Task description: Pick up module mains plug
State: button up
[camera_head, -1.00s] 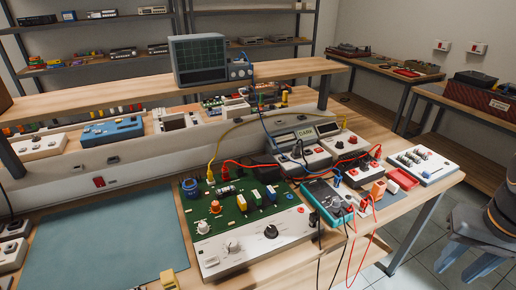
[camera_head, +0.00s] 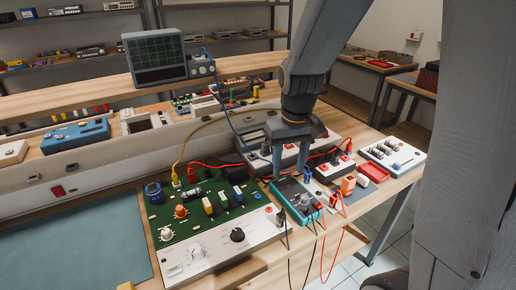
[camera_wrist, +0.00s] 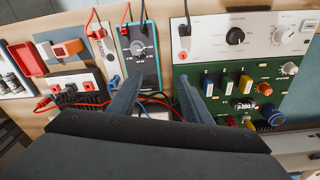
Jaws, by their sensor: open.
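The green circuit module (camera_head: 217,196) with its white front panel lies on the bench; it also shows in the wrist view (camera_wrist: 219,90). A small black plug with a black lead (camera_head: 281,217) stands at the panel's right corner, and in the wrist view (camera_wrist: 184,30). I cannot tell whether this is the module mains plug. My gripper (camera_head: 290,172) points down behind the teal multimeter, with jaws apart. In the wrist view my gripper (camera_wrist: 160,78) has its fingers either side of a gap between multimeter and module. Nothing is clearly held. My gripper hides part of the area behind the multimeter.
The teal multimeter (camera_head: 297,195) with loose leads is close to my gripper. Red and yellow cables cross behind the module. A red tray (camera_head: 373,171) and white switch box (camera_head: 392,154) lie at right.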

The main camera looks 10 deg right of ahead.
aim_at(266, 144)
jog(key=w+n, duration=0.1)
jog(key=w, duration=0.7)
jog(key=w+f+n, duration=0.1)
jog(key=w, duration=0.7)
jog(key=w+f+g, duration=0.1)
jog(key=w, duration=0.8)
jog(key=shift+a+n, duration=0.15)
jog(key=shift+n, duration=0.25)
jog(key=shift+w+f+p, duration=0.1)
jog(key=shift+f+p, duration=1.65)
jog(key=shift+f, duration=2.05)
jog(key=c, duration=1.1)
